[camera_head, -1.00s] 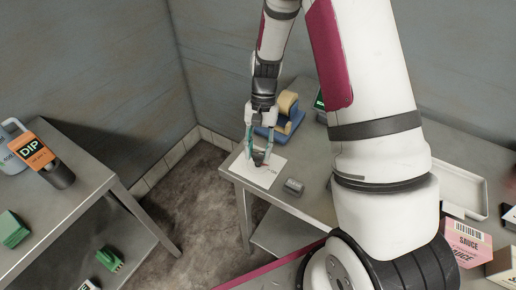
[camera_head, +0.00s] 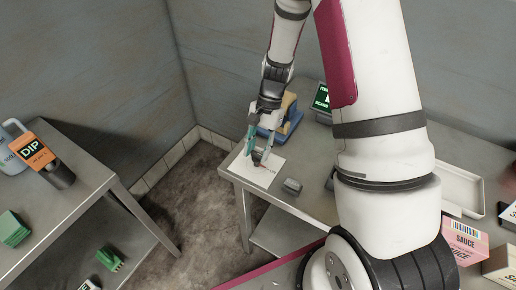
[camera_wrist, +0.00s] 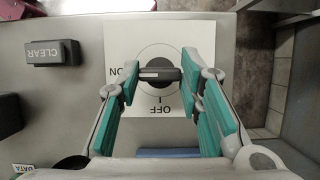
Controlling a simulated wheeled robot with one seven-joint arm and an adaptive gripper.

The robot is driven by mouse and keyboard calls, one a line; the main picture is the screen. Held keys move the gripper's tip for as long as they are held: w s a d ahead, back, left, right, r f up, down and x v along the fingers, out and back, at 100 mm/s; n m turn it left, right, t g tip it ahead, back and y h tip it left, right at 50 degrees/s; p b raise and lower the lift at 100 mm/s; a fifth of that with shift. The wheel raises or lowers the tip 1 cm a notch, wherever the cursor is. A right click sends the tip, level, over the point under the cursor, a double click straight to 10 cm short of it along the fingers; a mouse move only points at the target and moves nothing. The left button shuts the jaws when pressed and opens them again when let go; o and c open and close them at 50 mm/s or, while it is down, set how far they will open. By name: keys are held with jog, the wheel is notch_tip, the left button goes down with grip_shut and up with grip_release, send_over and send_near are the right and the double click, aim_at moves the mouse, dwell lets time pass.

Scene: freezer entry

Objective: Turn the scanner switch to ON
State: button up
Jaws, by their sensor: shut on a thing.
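The scanner switch is a dark knob with a bar handle (camera_wrist: 160,74), on a white plate (camera_wrist: 205,32) lying on the metal table. ON is printed at the left of the knob and OFF below it, both upside down in the wrist view. The bar lies level in the picture, with its white mark at the left, toward ON. My gripper (camera_wrist: 160,90) has its teal fingers at the two ends of the bar and is shut on it. In the head view my gripper (camera_head: 257,160) reaches down to the plate (camera_head: 267,178), mostly hiding the knob.
A dark CLEAR block (camera_wrist: 53,52) stands left of the plate in the wrist view. A blue and yellow object (camera_head: 289,122) and a green-screened device (camera_head: 321,101) stand behind my gripper. The table's edge is close to the plate.

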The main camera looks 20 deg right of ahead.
jog(key=o, duration=1.2)
jog(key=shift+c, duration=0.2)
jog(key=shift+r, duration=0.1)
jog(key=v, duration=1.2)
